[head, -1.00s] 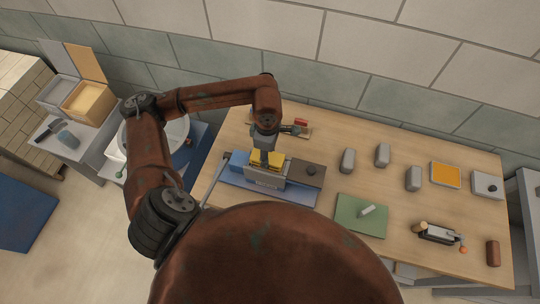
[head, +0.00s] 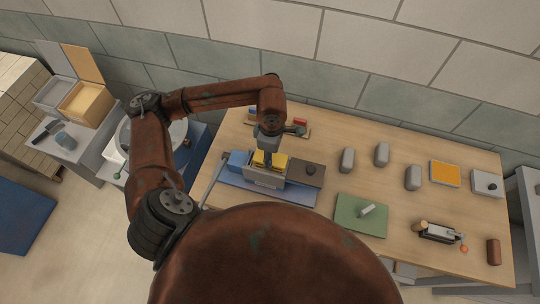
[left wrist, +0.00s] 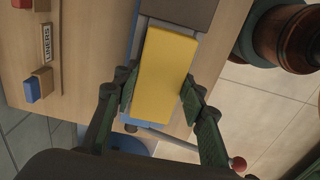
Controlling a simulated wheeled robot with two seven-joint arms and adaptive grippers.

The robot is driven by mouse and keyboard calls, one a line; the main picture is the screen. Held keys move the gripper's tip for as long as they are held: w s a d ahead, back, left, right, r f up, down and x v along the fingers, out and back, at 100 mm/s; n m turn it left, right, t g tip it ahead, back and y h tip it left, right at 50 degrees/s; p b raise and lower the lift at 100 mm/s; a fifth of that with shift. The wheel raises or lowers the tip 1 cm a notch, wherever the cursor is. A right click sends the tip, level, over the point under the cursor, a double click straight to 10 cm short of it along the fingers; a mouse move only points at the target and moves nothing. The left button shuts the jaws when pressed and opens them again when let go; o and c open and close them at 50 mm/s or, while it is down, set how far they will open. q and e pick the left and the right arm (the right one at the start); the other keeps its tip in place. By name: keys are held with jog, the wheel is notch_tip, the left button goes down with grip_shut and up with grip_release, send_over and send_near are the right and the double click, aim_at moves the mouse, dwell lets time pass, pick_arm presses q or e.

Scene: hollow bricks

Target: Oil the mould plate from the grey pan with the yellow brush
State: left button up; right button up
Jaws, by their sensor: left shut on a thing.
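My left gripper (head: 268,160) is over the grey, box-shaped press (head: 266,178) on the table. It is shut on a yellow block-shaped thing, which I take for the yellow brush (head: 279,161). In the left wrist view the brush (left wrist: 165,75) lies between the two green fingers, and its underside is hidden. A dark plate with a knob (head: 310,175) adjoins the press on the right; I cannot tell if it is the mould plate. A shallow grey-rimmed pan with orange inside (head: 446,174) is at the table's right. My right gripper is not in view.
Several grey blocks (head: 382,155) stand right of the press. A green board (head: 360,215) with a white piece lies in front. A lever (head: 215,183) sticks out left of the press. A rack with coloured blocks (head: 300,124) is behind. My own body covers the front.

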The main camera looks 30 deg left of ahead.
pick_arm(q)
jog(key=shift+a+f, duration=0.1)
jog(key=shift+a, duration=0.05)
jog(key=shift+s+a, duration=0.1)
jog(key=shift+a, duration=0.05)
jog(key=shift+s+a+b, duration=0.1)
jog(key=shift+a+b, duration=0.3)
jog(key=shift+a, duration=0.1)
jog(key=shift+d, duration=0.1)
jog(key=shift+w+d+b, duration=0.2)
jog(key=shift+d+b, duration=0.15)
jog(key=shift+d, duration=0.4)
jog(key=shift+a, duration=0.25)
jog(key=shift+s+a+b, duration=0.2)
jog(key=shift+a+b, duration=0.2)
jog(key=shift+a, duration=0.15)
